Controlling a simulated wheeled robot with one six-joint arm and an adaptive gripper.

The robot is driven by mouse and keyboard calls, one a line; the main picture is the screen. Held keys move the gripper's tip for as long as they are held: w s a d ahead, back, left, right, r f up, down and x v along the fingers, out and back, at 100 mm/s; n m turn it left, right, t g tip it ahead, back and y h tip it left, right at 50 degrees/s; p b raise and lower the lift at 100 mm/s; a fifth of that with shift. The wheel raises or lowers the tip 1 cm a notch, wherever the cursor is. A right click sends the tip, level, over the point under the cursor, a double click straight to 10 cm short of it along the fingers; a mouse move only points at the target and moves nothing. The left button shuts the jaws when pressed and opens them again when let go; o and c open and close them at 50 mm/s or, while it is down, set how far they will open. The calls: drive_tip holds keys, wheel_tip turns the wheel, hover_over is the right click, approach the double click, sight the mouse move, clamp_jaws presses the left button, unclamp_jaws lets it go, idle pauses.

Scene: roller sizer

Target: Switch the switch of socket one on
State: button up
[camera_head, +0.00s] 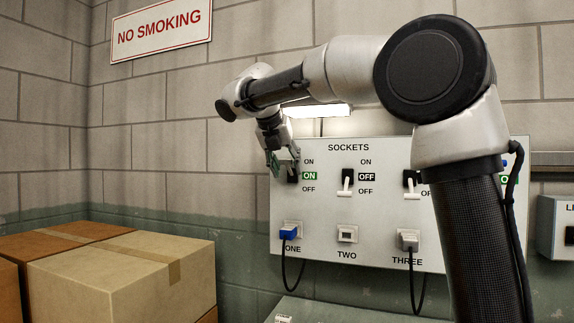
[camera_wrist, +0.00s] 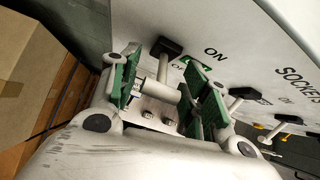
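The white SOCKETS panel (camera_head: 320,215) is on the wall. The switch of socket one (camera_head: 292,178) is at its left, partly hidden by my gripper (camera_head: 281,160). The indicator beside it shows a green ON. In the wrist view this switch (camera_wrist: 163,66) has a black base and a pale lever with a crossbar. The green-padded fingers of my gripper (camera_wrist: 168,87) are open, one on each side of the lever. I cannot tell whether either finger touches it. A blue plug (camera_head: 289,233) sits in socket one.
The switch of socket two (camera_head: 347,183) stands close to the right, its indicator reading OFF. The switch of socket three (camera_head: 410,183) is farther right, above a grey plug (camera_head: 408,239). Cardboard boxes (camera_head: 120,275) are at the lower left.

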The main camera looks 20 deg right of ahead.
drive_tip(key=o, duration=0.3)
drive_tip(key=shift+a, duration=0.15)
drive_tip(key=v, duration=1.2)
